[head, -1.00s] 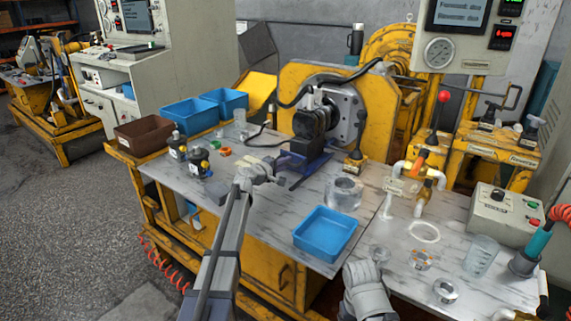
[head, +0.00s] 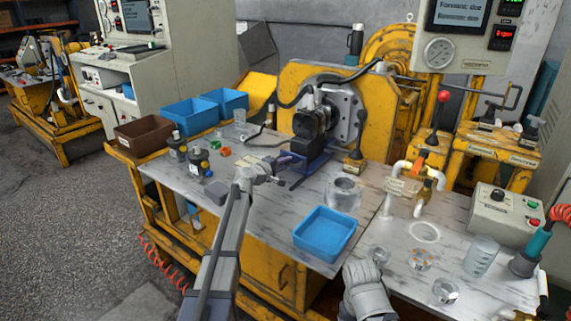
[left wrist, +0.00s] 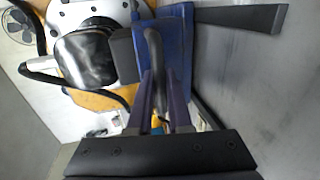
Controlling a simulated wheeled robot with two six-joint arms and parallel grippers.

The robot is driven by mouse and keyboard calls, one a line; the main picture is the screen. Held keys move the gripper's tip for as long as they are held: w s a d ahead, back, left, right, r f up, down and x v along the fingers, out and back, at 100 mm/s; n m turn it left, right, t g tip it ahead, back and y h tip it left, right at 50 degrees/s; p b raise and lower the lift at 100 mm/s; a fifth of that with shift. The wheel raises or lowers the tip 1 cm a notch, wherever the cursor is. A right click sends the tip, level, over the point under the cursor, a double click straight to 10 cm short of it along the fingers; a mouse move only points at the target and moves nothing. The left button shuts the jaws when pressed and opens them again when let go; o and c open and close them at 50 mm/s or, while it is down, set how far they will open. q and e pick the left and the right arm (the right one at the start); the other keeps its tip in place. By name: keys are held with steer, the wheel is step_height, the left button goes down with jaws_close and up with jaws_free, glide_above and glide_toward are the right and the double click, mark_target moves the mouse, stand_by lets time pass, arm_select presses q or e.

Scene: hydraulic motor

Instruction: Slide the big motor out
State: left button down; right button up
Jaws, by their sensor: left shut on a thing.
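The big black motor (head: 312,122) sits on a blue cradle (head: 318,162) in front of the round grey flange plate (head: 345,112) of the yellow housing. My left gripper (head: 284,168) is at the near left side of the cradle. In the left wrist view, its two fingers (left wrist: 160,108) are shut on a dark curved handle (left wrist: 153,55) in front of the blue cradle (left wrist: 178,52). The motor (left wrist: 85,57) shows there at upper left. Part of the cradle is hidden by the handle and fingers. A piece of my right arm shows at the bottom; its fingers are not visible.
Black-and-yellow valves (head: 188,155) stand at left. A black hose (head: 335,82) arches above the motor.

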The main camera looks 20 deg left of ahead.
arm_select(q)
steer(key=shift+s, duration=0.1)
steer(key=v, duration=0.3)
steer(key=f+v, duration=0.1)
steer(key=v, duration=0.2)
steer(key=f+v, duration=0.1)
steer(key=v, duration=0.2)
steer(key=shift+s, duration=0.35)
steer(key=shift+w, duration=0.1)
steer(key=c, duration=0.9)
jaws_free()
steer(key=shift+a, duration=0.1)
steer(key=shift+o, duration=0.2)
steer(key=shift+r, duration=0.1)
steer(key=p+v, duration=0.1)
steer(key=v, duration=0.7)
steer(key=shift+p, duration=0.35)
